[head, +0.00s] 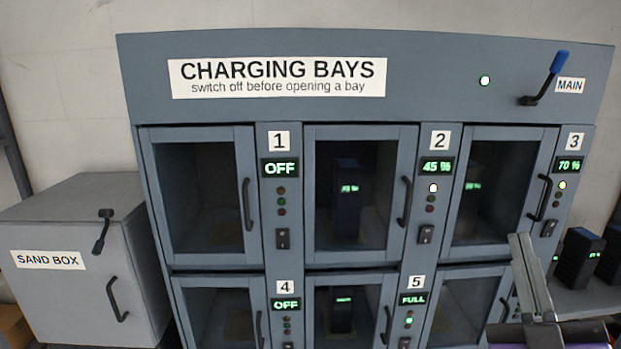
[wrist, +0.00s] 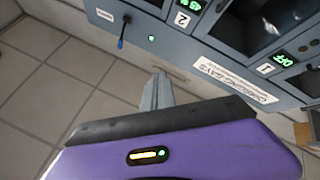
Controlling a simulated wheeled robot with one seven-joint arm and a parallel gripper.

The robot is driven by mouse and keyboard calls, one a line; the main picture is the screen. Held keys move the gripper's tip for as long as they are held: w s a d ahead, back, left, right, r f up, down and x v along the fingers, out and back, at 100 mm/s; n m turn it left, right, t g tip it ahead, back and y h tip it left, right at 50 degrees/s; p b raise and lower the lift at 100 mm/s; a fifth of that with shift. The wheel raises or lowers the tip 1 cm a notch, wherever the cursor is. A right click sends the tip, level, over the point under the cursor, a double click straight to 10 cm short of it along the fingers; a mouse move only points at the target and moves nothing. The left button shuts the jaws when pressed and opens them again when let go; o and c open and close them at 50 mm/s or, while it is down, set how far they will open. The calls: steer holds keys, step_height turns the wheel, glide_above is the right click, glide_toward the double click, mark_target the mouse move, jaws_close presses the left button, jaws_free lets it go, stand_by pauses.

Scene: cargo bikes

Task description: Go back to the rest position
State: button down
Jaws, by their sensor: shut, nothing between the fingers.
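My gripper (head: 524,245) shows at the lower right of the head view, with its grey fingers pointing up in front of the lower right bay. The fingers are shut and empty. In the wrist view my gripper (wrist: 158,80) shows its grey fingers together beyond the black edge of my purple hand. The charging cabinet (head: 440,75) fills most of the head view, and the fingers look apart from it in the wrist view. The blue-handled main lever (head: 559,62) is tilted up to the right beside a lit green lamp (head: 485,81). It also shows in the wrist view (wrist: 122,32).
All visible bay doors look closed. Dark batteries show behind bay 2 (head: 347,195) and bay 5 (head: 342,312); bay 1 (head: 205,200) looks empty. A grey sand box (head: 75,285) stands left. Dark batteries (head: 578,258) stand on a shelf at right.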

steer(key=s+a+f+m+g+y, duration=0.1)
steer(key=s+a+f+g+y, duration=0.1)
steer(key=s+f, duration=0.55)
steer(key=s+a+f+m+g+y, duration=0.2)
steer(key=s+f, duration=0.3)
steer(key=f, duration=0.5)
steer(key=s+a+f+m+g, duration=0.1)
steer(key=s+f+g, duration=0.2)
steer(key=s+f, duration=0.3)
steer(key=s+a+f+m+g, duration=0.1)
steer(key=s+f+g, duration=0.2)
steer(key=s, duration=1.1)
step_height(320, 180, down, 3)
steer(key=shift+a, duration=0.25)
